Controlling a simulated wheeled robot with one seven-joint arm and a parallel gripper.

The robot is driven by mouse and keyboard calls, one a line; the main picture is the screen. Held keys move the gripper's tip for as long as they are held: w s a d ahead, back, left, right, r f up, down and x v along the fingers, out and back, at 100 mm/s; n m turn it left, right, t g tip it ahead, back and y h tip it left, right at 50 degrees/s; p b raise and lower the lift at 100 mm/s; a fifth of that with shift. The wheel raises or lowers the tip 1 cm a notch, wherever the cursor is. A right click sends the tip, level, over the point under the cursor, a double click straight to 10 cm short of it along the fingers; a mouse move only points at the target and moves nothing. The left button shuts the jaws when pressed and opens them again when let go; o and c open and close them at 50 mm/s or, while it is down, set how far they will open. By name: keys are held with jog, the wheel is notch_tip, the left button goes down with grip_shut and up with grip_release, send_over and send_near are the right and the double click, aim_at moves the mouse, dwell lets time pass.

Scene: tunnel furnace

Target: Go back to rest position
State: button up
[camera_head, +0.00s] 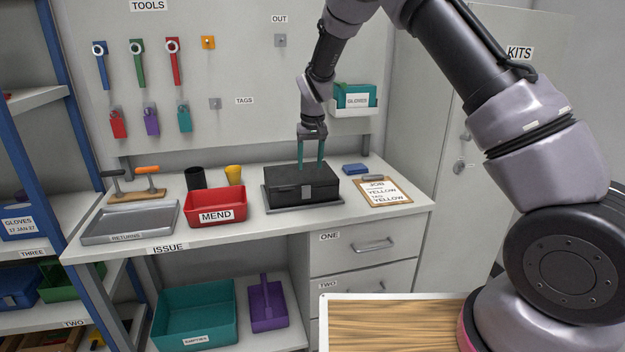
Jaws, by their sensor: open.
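My gripper (310,166) points down over the black box (302,187) on the workbench. Its two teal fingers are apart, with nothing seen between them. The fingertips are at or just above the lid; I cannot tell whether they touch it. The black box looks closed, with a latch on its front, and stands on a grey tray (270,207). My arm reaches in from the right and arches over the bench.
The red MEND bin (216,207) stands left of the box, with black (195,178) and yellow (233,175) cups behind. A clipboard (380,190) and a blue item (355,169) lie right. A wooden top (390,325) is in front.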

jog(key=s+d+r+m+t+y, duration=0.1)
jog(key=s+d+r, duration=0.3)
jog(key=d+r, duration=0.3)
jog(key=s+d+r+m+t, duration=0.15)
jog(key=s+d+r, duration=0.3)
jog(key=r, duration=0.45)
jog(key=s+d+r+m+y, duration=0.1)
jog(key=s+d+r+m, duration=0.15)
jog(key=d+r, duration=0.5)
jog(key=s+d+r+t, duration=0.1)
jog(key=s+d, duration=0.2)
jog(key=s, duration=0.4)
jog(key=s+d+r+m+t, duration=0.1)
jog(key=s+d+r, duration=0.1)
jog(key=s, duration=0.5)
jog(key=s+d+r+m+t, duration=0.1)
jog(key=s+d+r, duration=0.1)
jog(key=s, duration=0.6)
jog(key=shift+d+r+h, duration=0.15)
jog(key=shift+d+h, duration=0.15)
jog(key=shift+d, duration=0.55)
jog(key=shift+w, duration=0.1)
